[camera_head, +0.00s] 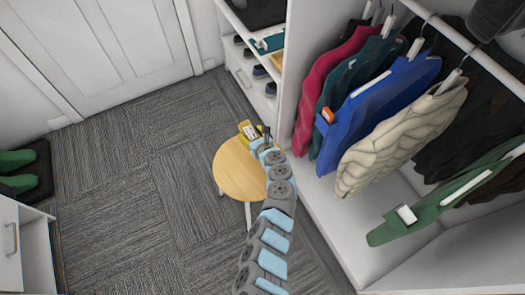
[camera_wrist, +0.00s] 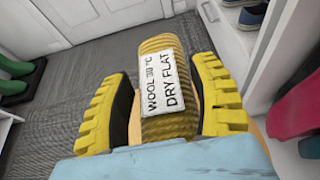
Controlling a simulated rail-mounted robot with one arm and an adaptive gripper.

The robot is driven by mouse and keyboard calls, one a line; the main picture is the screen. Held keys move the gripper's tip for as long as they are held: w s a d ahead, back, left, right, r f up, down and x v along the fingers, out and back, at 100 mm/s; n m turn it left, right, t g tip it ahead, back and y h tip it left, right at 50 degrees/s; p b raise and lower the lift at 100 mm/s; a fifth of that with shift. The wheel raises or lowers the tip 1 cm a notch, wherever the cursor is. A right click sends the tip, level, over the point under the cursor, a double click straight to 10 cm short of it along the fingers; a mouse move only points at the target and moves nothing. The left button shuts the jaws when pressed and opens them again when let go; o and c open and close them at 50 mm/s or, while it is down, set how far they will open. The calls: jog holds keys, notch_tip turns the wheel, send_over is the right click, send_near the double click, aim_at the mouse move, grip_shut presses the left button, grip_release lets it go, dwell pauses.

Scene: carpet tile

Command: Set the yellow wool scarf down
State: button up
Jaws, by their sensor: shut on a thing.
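The yellow wool scarf (camera_wrist: 155,45) is a rolled, ribbed bundle with a white label reading "WOOL" and "DRY FLAT". My gripper (camera_wrist: 162,78) is shut on it, with one yellow-and-black finger on each side. In the head view the scarf (camera_head: 243,128) shows as a small yellow patch at the end of my arm, by the back edge of a round wooden stool (camera_head: 232,172). My arm hides part of the stool top. I cannot tell whether the scarf touches the stool.
An open wardrobe on the right holds hanging clothes, including a blue jacket (camera_head: 375,105) and a cream quilted one (camera_head: 400,135). A shelf unit with shoes (camera_head: 260,72) stands behind the stool. Green boots (camera_head: 18,172) are at far left. The carpet (camera_head: 130,200) left of the stool is clear.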

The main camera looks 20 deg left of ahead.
jog(key=d+f+b, duration=0.1)
jog(key=d+f, duration=0.1)
jog(key=d+f+b, duration=0.2)
jog(key=f, duration=0.1)
jog(key=shift+w+d+f, duration=0.2)
jog(key=shift+d+f+b, duration=0.15)
jog(key=shift+f+b, duration=0.6)
jog(key=shift+f, duration=0.2)
jog(key=shift+d+f+b, duration=0.1)
jog(key=shift+f+b, duration=0.65)
jog(key=shift+f, duration=0.15)
jog(key=shift+f, duration=0.1)
jog(key=o, duration=1.2)
